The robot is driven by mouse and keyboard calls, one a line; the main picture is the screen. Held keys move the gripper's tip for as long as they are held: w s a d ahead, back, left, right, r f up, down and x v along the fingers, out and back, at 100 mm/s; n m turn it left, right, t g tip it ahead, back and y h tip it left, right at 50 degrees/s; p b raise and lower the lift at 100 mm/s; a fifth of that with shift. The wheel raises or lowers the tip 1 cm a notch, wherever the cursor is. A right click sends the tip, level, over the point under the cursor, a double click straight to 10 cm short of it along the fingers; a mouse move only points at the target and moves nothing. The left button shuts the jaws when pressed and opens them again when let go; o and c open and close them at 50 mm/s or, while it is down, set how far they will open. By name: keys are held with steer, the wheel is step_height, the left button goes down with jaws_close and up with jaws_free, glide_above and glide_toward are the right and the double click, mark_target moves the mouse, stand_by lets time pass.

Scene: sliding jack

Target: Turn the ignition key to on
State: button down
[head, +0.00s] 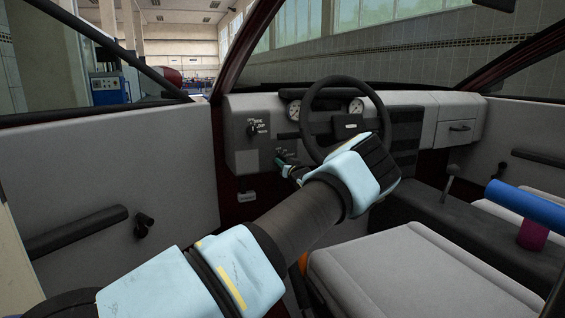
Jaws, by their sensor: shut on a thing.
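My gripper (282,161) reaches the lower left part of the dashboard panel, left of the steering wheel (311,110). Its fingertips are small and dark in the head view. They are shut at the panel, where the ignition sits. The ignition key is covered by the fingers, and its turn angle cannot be seen. Small white marks show on the panel (240,130) just above the fingertips. My wrist and forearm cross the lower middle of the view.
A rotary switch (252,128) with white labels is up and left of my gripper. The steering wheel rim is close on the right. A grey seat (390,280), a gear lever (450,180) and a blue cylinder (525,207) lie to the right. The door panel (110,165) is on the left.

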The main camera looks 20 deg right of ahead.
steer(key=m+p, duration=0.2)
steer(key=m, duration=0.3)
steer(key=shift+m, duration=0.3)
stand_by(0.4)
steer(key=c, duration=0.8)
jaws_free()
steer(key=s, duration=0.3)
steer(key=s+d, duration=0.1)
steer(key=s, duration=0.6)
steer(key=shift+s+d+p, duration=0.15)
steer(key=shift+s+p, duration=0.25)
